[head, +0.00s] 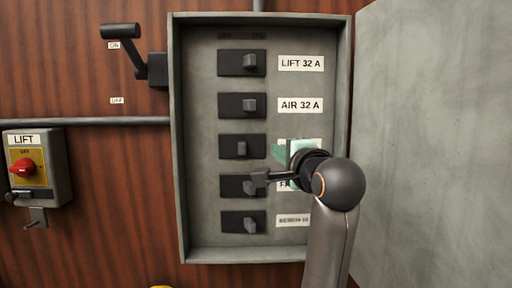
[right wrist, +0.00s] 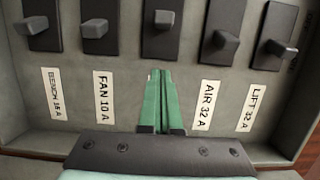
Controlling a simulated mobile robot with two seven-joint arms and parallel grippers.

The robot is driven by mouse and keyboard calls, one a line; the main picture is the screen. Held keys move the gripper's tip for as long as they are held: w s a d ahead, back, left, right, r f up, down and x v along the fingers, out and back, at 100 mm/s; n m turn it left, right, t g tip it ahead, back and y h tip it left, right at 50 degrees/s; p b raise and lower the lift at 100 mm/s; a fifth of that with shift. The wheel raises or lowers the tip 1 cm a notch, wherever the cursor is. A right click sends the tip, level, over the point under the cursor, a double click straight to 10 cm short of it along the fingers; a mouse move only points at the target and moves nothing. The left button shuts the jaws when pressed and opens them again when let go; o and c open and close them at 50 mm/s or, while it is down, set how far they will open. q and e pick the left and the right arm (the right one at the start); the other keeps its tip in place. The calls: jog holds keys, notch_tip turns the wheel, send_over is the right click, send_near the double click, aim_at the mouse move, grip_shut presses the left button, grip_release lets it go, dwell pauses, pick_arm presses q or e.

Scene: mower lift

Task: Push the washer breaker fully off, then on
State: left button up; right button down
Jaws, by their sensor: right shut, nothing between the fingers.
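The washer breaker (head: 242,148) is the third from the top in the grey panel; its label is mostly hidden behind my right gripper. Its toggle stands near the middle of its black plate, farther left than the other toggles. In the right wrist view the washer breaker (right wrist: 163,18) is the middle one, its toggle offset from its neighbours. My right gripper (head: 277,152) is shut and empty, its green fingers just right of the washer breaker. In the wrist view the fingertips (right wrist: 160,72) point at that breaker, with a visible gap to the toggle. My left gripper is not in view.
Breakers LIFT 32 A (head: 250,62) and AIR 32 A (head: 249,104) are above; the fan breaker (head: 238,186) and bench breaker (head: 243,222) are below. The panel has raised side walls, with an open door (head: 430,130) at right. A red-knobbed lift switch (head: 24,168) is at left.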

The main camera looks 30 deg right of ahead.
aim_at(242, 148)
jog(key=w+a, duration=0.1)
jog(key=w, duration=0.1)
jog(key=w+a+p, duration=0.1)
jog(key=w, duration=0.1)
jog(key=shift+a+r, duration=0.1)
jog(key=shift+w+a, duration=0.15)
jog(key=shift+a, duration=0.15)
